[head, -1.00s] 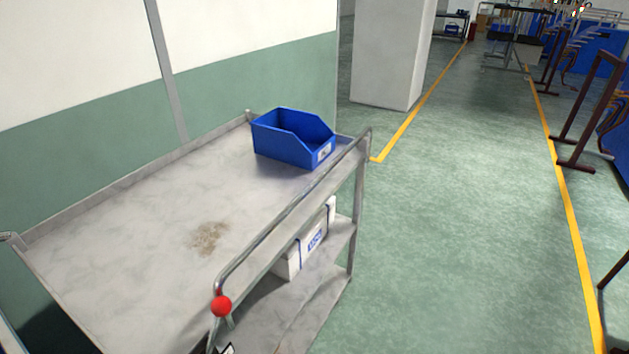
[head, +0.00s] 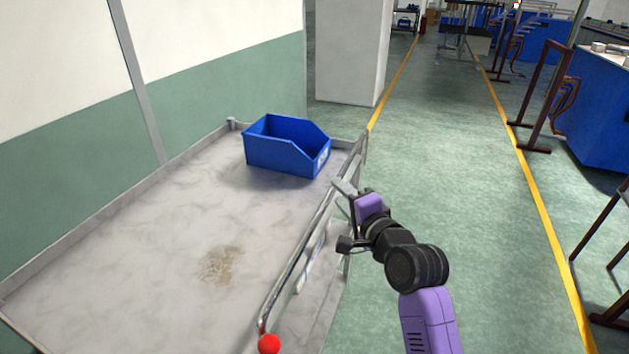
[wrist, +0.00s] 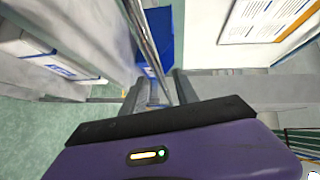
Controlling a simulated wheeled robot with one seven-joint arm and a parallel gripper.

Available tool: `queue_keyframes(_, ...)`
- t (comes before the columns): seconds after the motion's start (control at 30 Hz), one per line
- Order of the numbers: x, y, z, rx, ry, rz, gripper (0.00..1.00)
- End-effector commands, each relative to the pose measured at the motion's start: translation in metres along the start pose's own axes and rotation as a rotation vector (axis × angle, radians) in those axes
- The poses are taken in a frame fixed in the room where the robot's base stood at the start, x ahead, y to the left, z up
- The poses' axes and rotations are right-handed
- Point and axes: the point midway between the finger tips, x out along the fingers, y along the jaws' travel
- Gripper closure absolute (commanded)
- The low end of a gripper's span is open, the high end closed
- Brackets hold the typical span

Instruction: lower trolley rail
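The metal trolley rail (head: 300,246) runs along the right side of the grey trolley (head: 150,235) in the head view. It stands above the top's edge. A red ball (head: 269,344) sits by its near end. My gripper (head: 345,188) is at the rail's far half, close to its outer side. In the wrist view my gripper (wrist: 158,92) shows two fingers apart, with the rail (wrist: 147,45) passing lengthwise through the gap between them in the picture. I cannot tell whether the fingers touch the rail or how deep it lies between them.
A blue bin (head: 287,147) stands on the trolley top's far end, near the gripper. A white box (wrist: 45,62) lies on the lower shelf. A wall borders the trolley's left. The green floor (head: 450,190) to the right is clear up to brown frames.

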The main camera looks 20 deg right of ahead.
Motion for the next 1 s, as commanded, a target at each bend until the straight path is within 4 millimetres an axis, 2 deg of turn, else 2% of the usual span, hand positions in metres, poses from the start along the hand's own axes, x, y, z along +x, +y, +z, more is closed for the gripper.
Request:
queue_keyframes(0.3,0.045,-0.001,0.0,-0.002,0.0,0.0,0.64)
queue_keyframes(0.5,0.066,0.0,0.0,-0.003,0.0,0.0,0.64)
queue_keyframes(0.9,0.073,0.001,0.0,-0.004,0.001,0.0,0.64)
queue_keyframes(1.0,0.073,0.001,0.0,-0.004,0.001,0.0,0.84)
